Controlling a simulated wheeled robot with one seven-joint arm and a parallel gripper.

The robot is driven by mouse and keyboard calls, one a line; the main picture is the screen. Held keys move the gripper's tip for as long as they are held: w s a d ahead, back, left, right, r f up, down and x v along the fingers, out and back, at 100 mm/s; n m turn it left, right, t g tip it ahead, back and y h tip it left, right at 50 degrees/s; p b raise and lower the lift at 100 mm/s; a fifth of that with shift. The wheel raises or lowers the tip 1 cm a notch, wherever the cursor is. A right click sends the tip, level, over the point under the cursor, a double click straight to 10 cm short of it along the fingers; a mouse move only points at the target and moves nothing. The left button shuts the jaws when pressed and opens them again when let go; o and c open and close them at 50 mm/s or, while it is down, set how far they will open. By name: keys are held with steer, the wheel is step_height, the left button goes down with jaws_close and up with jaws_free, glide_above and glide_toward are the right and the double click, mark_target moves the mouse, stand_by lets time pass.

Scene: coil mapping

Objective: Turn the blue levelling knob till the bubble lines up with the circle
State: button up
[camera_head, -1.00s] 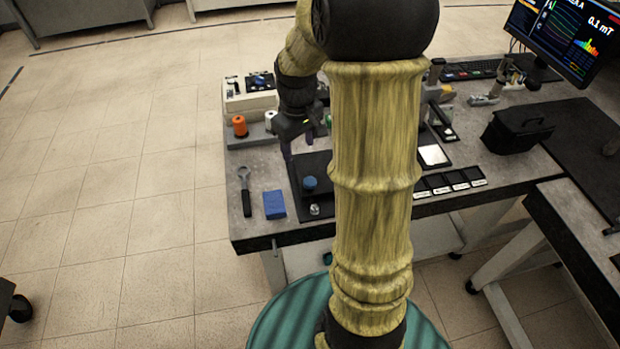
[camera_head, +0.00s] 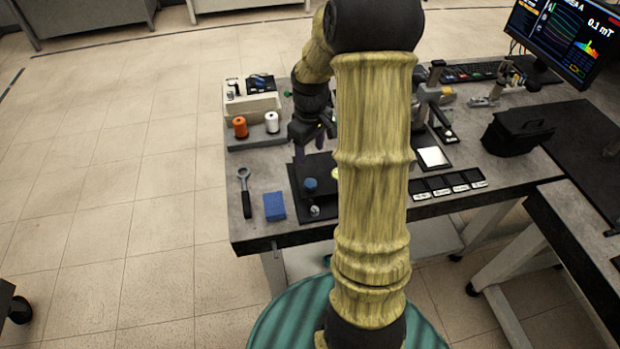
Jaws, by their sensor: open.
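The blue levelling knob (camera_head: 310,185) stands on a black plate (camera_head: 298,205) near the front of the table. A small silvery knob (camera_head: 315,210) sits in front of it on the same plate. A round yellow-green disc (camera_head: 335,173), perhaps the bubble level, shows beside my arm, partly hidden by it. I cannot make out a bubble or circle. My gripper (camera_head: 309,152) is open, points down, and is above and behind the blue knob, apart from it.
A blue block (camera_head: 274,206) and a ring-ended tool (camera_head: 244,192) lie left of the plate. Orange (camera_head: 240,127) and white (camera_head: 272,122) spools stand behind. My arm hides the table's middle. A black case (camera_head: 515,130) stands to the right.

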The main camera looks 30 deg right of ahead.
mark_target(310, 182)
step_height(310, 182, down, 12)
steer(key=shift+f+p, duration=0.25)
steer(key=shift+p, duration=0.15)
steer(key=c, duration=1)
